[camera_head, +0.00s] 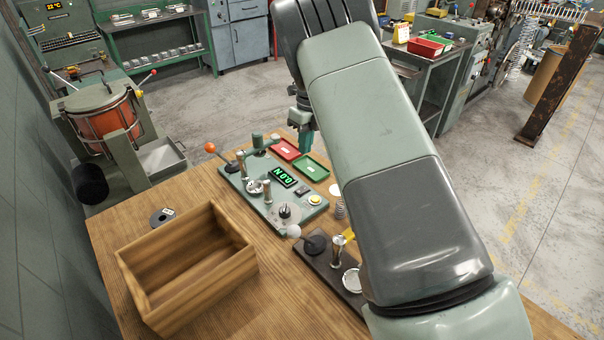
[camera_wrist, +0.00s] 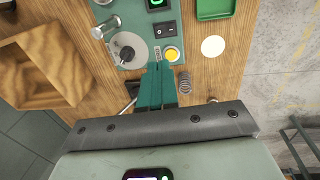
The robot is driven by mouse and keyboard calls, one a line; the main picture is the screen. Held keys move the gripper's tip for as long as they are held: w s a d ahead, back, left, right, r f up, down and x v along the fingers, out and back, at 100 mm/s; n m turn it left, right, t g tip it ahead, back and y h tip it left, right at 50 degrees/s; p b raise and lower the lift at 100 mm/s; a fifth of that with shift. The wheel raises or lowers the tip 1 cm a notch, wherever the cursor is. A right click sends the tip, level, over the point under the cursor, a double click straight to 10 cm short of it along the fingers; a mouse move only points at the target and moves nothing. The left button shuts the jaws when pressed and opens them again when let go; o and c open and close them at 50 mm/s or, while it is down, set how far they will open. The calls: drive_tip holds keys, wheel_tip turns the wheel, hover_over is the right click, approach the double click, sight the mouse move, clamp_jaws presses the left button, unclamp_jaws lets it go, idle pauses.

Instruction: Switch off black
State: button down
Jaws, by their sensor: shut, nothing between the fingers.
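The black rocker switch (camera_wrist: 165,31) is set in the green machine panel, beside the yellow button (camera_wrist: 171,54) in the wrist view. In the head view the switch (camera_head: 303,190) sits between the lit green display (camera_head: 282,176) and the yellow button (camera_head: 315,199). I cannot tell which side of the rocker is pressed. My gripper (camera_wrist: 159,66) is shut and empty, its teal fingers together. In the wrist view the fingertips show just below the yellow button and the switch. In the head view my gripper (camera_head: 306,148) hangs beyond the panel, near the trays.
A black knob (camera_wrist: 127,53) is left of the switch. A spring (camera_wrist: 184,83) stands to the right. An open wooden box (camera_head: 187,265) stands at the left of the table. Red (camera_head: 285,148) and green (camera_head: 311,167) trays lie behind the panel.

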sight(304, 190)
drive_tip(key=f, duration=0.9)
drive_tip(key=s+a+f, duration=0.1)
drive_tip(key=f, duration=0.3)
drive_tip(key=shift+s+a+f, duration=0.1)
drive_tip(key=shift+f, duration=0.3)
drive_tip(key=shift+s+a+f, duration=0.1)
drive_tip(key=shift+s+f, duration=0.05)
drive_tip(key=shift+f, duration=0.2)
drive_tip(key=shift+w+d, duration=0.6)
drive_tip(key=shift+d, duration=0.1)
drive_tip(key=shift+r, duration=0.1)
wheel_tip(304, 190, up, 14)
drive_tip(key=w, duration=0.1)
drive_tip(key=shift+w+d, duration=0.15)
drive_tip(key=shift+d, duration=0.3)
drive_tip(key=shift+r, duration=0.1)
